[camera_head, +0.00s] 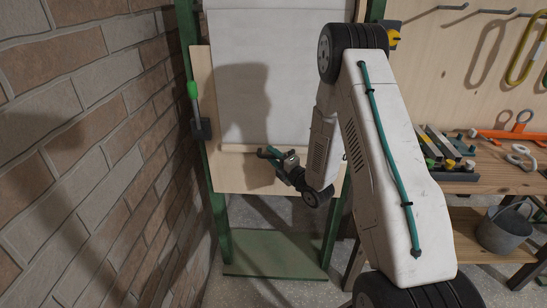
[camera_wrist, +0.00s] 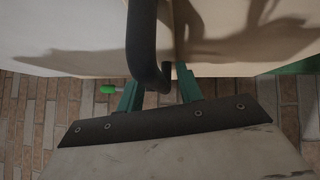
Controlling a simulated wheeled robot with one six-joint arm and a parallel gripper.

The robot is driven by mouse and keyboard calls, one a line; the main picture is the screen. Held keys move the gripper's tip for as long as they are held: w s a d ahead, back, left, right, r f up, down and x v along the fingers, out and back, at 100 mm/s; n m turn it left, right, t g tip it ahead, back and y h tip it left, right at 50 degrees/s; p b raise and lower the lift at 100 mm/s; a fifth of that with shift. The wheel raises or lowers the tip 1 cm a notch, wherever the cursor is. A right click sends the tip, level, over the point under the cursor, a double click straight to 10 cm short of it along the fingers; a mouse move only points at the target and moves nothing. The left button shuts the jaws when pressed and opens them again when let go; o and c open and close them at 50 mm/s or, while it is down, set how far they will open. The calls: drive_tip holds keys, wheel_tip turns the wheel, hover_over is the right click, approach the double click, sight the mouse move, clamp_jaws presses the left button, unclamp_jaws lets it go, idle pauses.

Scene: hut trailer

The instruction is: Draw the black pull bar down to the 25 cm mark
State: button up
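A white sheet (camera_head: 236,90) hangs on a wooden panel in a green frame, with a pale wooden strip (camera_head: 235,149) along its bottom edge. The black pull bar (camera_head: 265,152) shows small at this lower edge, just left of my gripper (camera_head: 283,160). In the wrist view the bar (camera_wrist: 143,40) is large and curved, its lower end near and partly over my teal fingertips (camera_wrist: 160,86). The fingers stand apart, with a narrow gap beside the bar; I cannot make out whether they touch it. No 25 cm mark is legible.
A lever with a green grip (camera_head: 192,89) sits at the panel's left, by a brick wall (camera_head: 80,150). A workbench (camera_head: 490,175) with tools stands at the right, with a metal bucket (camera_head: 505,230) below. The space under the panel is open above a green base plate (camera_head: 275,254).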

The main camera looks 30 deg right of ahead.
drive_tip(key=shift+s, duration=0.1)
drive_tip(key=v, duration=0.7)
drive_tip(key=shift+s, duration=0.35)
drive_tip(key=shift+d, duration=0.1)
